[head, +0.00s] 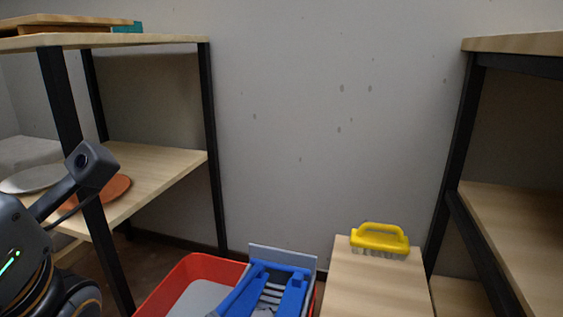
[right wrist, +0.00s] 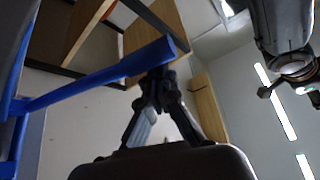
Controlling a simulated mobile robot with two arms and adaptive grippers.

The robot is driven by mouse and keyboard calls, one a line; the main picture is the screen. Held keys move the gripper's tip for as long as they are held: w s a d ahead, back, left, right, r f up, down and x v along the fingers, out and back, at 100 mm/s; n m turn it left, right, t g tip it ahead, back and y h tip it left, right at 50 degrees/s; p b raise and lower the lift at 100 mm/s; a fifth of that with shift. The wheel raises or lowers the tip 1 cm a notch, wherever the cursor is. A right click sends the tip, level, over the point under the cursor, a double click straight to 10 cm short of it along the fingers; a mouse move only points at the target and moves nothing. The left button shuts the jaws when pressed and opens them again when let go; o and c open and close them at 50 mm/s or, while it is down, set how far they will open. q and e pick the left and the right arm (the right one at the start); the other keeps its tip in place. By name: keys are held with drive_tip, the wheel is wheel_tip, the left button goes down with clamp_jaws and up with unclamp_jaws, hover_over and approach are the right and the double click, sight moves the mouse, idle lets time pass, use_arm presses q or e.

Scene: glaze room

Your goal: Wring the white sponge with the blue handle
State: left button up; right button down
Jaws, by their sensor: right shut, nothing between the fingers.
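A red bucket (head: 197,265) with a grey inside stands low in the head view. A blue wringer (head: 262,284) with a grey back plate sits at its right side. In the right wrist view a blue handle bar (right wrist: 105,76) runs from the left edge up to the right. My right gripper (right wrist: 160,78) is shut and empty, its fingertips close to the bar's end. I cannot tell whether they touch it. My right gripper is outside the head view. Part of my left arm shows at the left, but its fingers do not. I see no white sponge.
A yellow brush (head: 379,239) lies on a wooden bench (head: 370,285) right of the bucket. A shelf at the left (head: 160,165) holds a grey plate (head: 32,179) and a reddish plate (head: 112,188). Another shelf (head: 515,215) stands at the right. The wall between is bare.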

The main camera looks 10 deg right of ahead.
drive_tip(key=shift+a+f, duration=0.15)
drive_tip(key=shift+f, duration=0.4)
drive_tip(key=shift+s, duration=0.1)
drive_tip(key=s+d, duration=0.7)
drive_tip(key=d, duration=0.3)
drive_tip(key=shift+s+d, duration=0.35)
